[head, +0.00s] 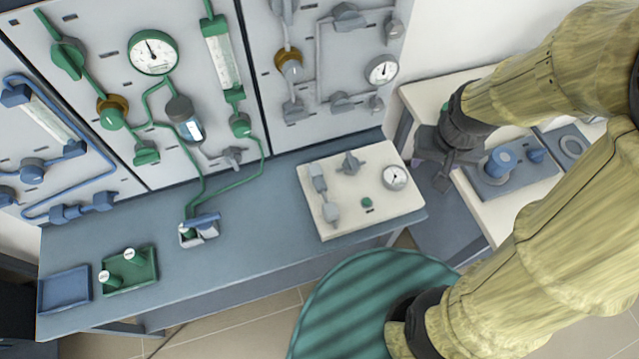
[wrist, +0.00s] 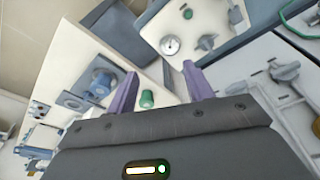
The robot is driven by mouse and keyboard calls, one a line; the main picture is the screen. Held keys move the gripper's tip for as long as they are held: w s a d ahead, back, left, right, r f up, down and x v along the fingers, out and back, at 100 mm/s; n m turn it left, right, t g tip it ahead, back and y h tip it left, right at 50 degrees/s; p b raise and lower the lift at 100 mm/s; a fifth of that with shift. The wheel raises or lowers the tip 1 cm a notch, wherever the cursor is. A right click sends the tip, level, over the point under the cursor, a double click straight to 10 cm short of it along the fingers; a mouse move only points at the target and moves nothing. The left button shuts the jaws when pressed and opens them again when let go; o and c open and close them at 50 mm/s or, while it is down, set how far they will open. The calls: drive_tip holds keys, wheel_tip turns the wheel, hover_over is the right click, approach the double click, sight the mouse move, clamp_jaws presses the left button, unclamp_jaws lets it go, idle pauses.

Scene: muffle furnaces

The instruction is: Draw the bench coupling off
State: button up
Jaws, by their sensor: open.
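No part is labelled as the bench coupling, so I cannot tell for sure which one it is. A blue-grey plate (head: 515,186) with a blue cylindrical fitting (head: 501,163) lies on the white side table; the fitting also shows in the wrist view (wrist: 101,82). My gripper (head: 440,178) is open and empty, over the side table's left edge.
The blue-grey bench (head: 258,219) carries a white valve board (head: 340,215) with a gauge, a green tray (head: 137,280) with white-topped pegs and a blue tray (head: 66,291). Upright piped panels (head: 205,70) stand behind. A round green striped surface (head: 345,300) lies in front.

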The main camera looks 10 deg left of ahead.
drive_tip(key=w+a+f+n+g+h, duration=0.1)
drive_tip(key=w+a+f+n, duration=0.15)
drive_tip(key=a, duration=0.45)
drive_tip(key=w+a+f+n, duration=0.1)
drive_tip(key=w+a+f, duration=0.2)
drive_tip(key=a, duration=0.4)
drive_tip(key=n+h, duration=0.2)
hover_over(320, 185)
drive_tip(key=s+a, duration=0.2)
drive_tip(key=a, duration=0.2)
wheel_tip(320, 185, down, 7)
drive_tip(key=shift+s+f, duration=0.2)
drive_tip(key=shift+f, duration=0.1)
drive_tip(key=x, duration=0.5)
drive_tip(key=p+x, duration=0.1)
drive_tip(key=x, duration=0.5)
drive_tip(key=p+x, duration=0.1)
drive_tip(key=x, duration=0.5)
drive_tip(key=shift+w+a+f, duration=0.15)
drive_tip(key=shift+w+a, duration=0.1)
drive_tip(key=shift+a, duration=0.1)
clamp_jaws()
drive_tip(key=shift+d, duration=0.1)
